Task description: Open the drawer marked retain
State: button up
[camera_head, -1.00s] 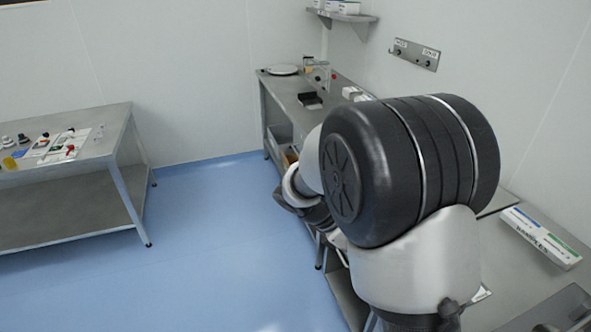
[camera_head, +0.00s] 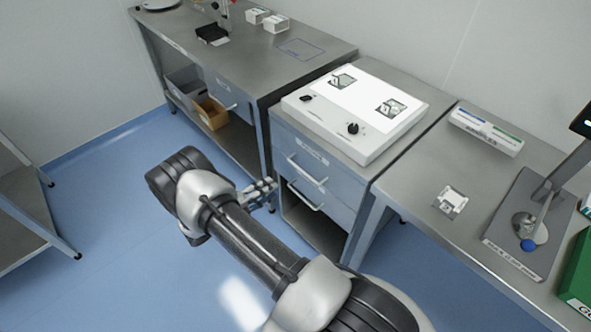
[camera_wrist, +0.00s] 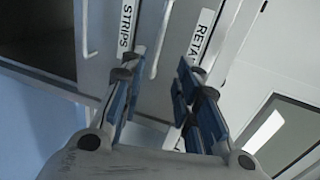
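The drawer marked RETA, its label's end cut off in the wrist view (camera_wrist: 200,38), appears to be the upper drawer (camera_head: 325,178) of the cabinet in the head view. It looks shut. Its pale bar handle (camera_wrist: 161,40) runs between the RETA and STRIPS labels and lies ahead, between my finger lines. The drawer marked STRIPS (camera_wrist: 112,60) is the one beside it, with its own handle (camera_wrist: 86,28). My gripper (camera_head: 268,190) is open and empty in front of the cabinet; its blue-padded fingers (camera_wrist: 156,75) stand apart, and I see no clear contact with the handle.
A white light box (camera_head: 360,112) stands on the cabinet. A bench at the left has another drawer (camera_head: 228,95) and grey and cardboard bins (camera_head: 210,112) below. At right, a bench holds a long box (camera_head: 487,131) and a stand (camera_head: 528,225). Blue floor is free left of my arm.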

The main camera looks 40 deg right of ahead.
aim_at(301, 171)
jog(key=b+x, duration=0.3)
jog(key=x, duration=1.3)
jog(key=shift+s, duration=0.15)
jog(key=shift+c, duration=0.5)
grip_shut()
